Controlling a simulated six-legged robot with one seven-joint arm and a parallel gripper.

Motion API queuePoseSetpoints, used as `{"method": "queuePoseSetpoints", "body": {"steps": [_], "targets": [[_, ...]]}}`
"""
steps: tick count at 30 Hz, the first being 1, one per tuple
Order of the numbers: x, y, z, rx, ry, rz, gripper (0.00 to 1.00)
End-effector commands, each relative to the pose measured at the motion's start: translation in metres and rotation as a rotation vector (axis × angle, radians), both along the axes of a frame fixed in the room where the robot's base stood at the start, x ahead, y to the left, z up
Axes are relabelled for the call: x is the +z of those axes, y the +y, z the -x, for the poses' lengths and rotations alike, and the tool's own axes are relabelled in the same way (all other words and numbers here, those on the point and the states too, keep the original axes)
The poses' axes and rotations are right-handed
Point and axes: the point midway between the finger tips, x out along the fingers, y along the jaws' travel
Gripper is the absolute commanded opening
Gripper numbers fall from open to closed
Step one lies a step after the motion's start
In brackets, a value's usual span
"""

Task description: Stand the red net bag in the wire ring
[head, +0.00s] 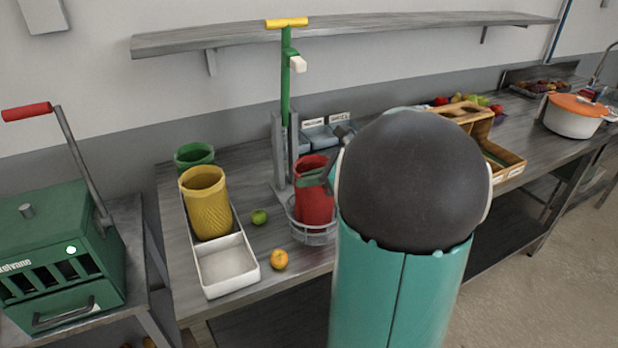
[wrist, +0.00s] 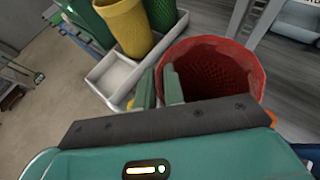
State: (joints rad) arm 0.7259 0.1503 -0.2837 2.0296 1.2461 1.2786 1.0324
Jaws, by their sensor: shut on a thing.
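The red net bag (head: 315,200) is upright and open at the top in the head view, below the green press post. Its lower end appears to be inside the wire ring (head: 314,238), whose grey wires pass in front of it. Whether its base rests on anything is hidden. My gripper (head: 320,179) is shut on the bag's upper rim, on the right side in the head view. In the wrist view the bag (wrist: 215,72) opens toward the camera, with my gripper's fingers (wrist: 159,84) at its left edge. The ring is not clearly seen there.
A white tray (head: 228,268) holds yellow (head: 205,205) and green (head: 194,154) net bags. A green fruit (head: 259,217) and an orange fruit (head: 280,259) lie between tray and ring. The green post (head: 286,90) with yellow handle stands behind. A wooden crate (head: 500,160) is right.

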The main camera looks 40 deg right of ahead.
Motion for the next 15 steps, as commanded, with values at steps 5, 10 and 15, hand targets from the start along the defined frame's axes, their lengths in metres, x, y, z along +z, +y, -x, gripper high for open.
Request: {"method": "queuePoseSetpoints", "body": {"steps": [5, 10, 15], "targets": [[-0.0042, -0.0001, 0.0001, 0.000, 0.000, 0.000, 0.14], [-0.0040, -0.0001, 0.0001, 0.000, 0.000, 0.000, 0.33], [-0.0037, 0.0000, 0.0001, 0.000, 0.000, 0.000, 0.33]]}}
